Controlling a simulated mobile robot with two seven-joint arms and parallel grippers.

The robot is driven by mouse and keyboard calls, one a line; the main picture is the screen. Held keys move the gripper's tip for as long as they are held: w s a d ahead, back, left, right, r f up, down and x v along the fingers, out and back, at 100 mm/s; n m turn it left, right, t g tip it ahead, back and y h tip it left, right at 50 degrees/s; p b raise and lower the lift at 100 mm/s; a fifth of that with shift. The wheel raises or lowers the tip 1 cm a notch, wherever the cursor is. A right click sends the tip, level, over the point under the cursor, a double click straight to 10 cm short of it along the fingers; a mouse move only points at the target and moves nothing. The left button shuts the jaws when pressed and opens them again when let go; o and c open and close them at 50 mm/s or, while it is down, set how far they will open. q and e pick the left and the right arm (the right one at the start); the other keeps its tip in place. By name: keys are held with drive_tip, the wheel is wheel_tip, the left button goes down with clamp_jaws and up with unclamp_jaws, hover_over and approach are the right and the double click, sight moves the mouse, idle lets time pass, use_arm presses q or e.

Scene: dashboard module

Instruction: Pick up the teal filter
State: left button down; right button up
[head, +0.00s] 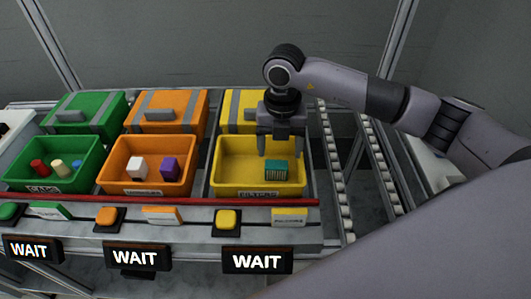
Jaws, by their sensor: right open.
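The teal filter (276,169) is a small block with a ribbed, lighter front face. It lies in the right part of the yellow bin (230,178). My right gripper (279,146) points down over the yellow bin, just above and behind the filter. Its two fingers are apart with nothing between them. One finger overlaps the yellow back wall in the picture, and I cannot tell the exact height gap to the filter. My left gripper is out of view.
A green bin (89,169) holds several small cylinders. A red rail (200,201), coloured buttons and "WAIT" displays (257,261) line the front. Lidded boxes stand behind; rollers (335,170) run at right.

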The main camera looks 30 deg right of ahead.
sight(277, 164)
drive_tip(key=shift+w, duration=0.2)
drive_tip(key=shift+f, duration=0.3)
drive_tip(key=shift+w+a+f+p, duration=0.1)
drive_tip(key=shift+f+p, duration=0.15)
drive_tip(key=shift+f, duration=1.35)
drive_tip(key=shift+a+f+p, duration=0.1)
drive_tip(key=shift+f+p, duration=0.1)
drive_tip(key=shift+f, duration=1.35)
drive_tip(key=shift+d, duration=0.1)
drive_tip(key=c, duration=0.7)
